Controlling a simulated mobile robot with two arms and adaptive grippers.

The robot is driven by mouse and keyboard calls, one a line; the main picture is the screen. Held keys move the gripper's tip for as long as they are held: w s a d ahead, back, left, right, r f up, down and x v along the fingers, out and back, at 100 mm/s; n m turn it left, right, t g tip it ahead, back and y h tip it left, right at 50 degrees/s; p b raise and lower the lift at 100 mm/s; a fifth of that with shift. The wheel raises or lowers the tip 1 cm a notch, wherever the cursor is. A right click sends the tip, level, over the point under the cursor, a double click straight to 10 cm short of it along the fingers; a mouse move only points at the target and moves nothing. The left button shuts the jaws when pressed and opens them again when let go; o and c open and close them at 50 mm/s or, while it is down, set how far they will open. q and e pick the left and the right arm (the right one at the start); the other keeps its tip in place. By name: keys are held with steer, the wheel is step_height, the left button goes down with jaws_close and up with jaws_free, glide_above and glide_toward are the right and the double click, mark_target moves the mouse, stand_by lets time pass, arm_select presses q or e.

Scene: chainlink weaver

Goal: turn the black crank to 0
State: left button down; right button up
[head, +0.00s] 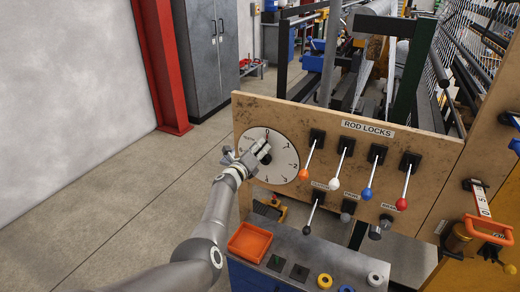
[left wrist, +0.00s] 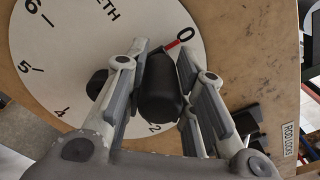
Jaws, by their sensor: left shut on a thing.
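A white round dial (head: 287,160) with black numbers is on the wooden panel, and it fills much of the left wrist view (left wrist: 75,50). The black crank's thick handle (left wrist: 160,92) stands between the fingers of my left gripper (head: 258,150), which is shut on it. A dark round knob or hub (left wrist: 97,84) shows left of the fingers. My right gripper is not in view.
Right of the dial, levers with orange (head: 304,174), white, blue and red knobs stand under the ROD LOCKS label (head: 368,129). An orange tray (head: 250,243) sits on the blue console below. Open floor lies to the left.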

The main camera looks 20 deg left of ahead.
arm_select(q)
steer(key=shift+a+r, duration=0.25)
steer(key=shift+r, duration=0.1)
steer(key=c, duration=1.2)
jaws_free()
steer(key=shift+f, duration=0.1)
steer(key=shift+c, duration=0.2)
steer(key=shift+o, duration=0.4)
steer(key=shift+f, duration=0.1)
steer(key=shift+s+f, duration=0.1)
steer(key=shift+s+a+f, duration=0.1)
steer(key=shift+s, duration=1.4)
steer(key=s, duration=0.8)
steer(key=shift+s+a, duration=0.35)
steer(key=shift+s, duration=0.05)
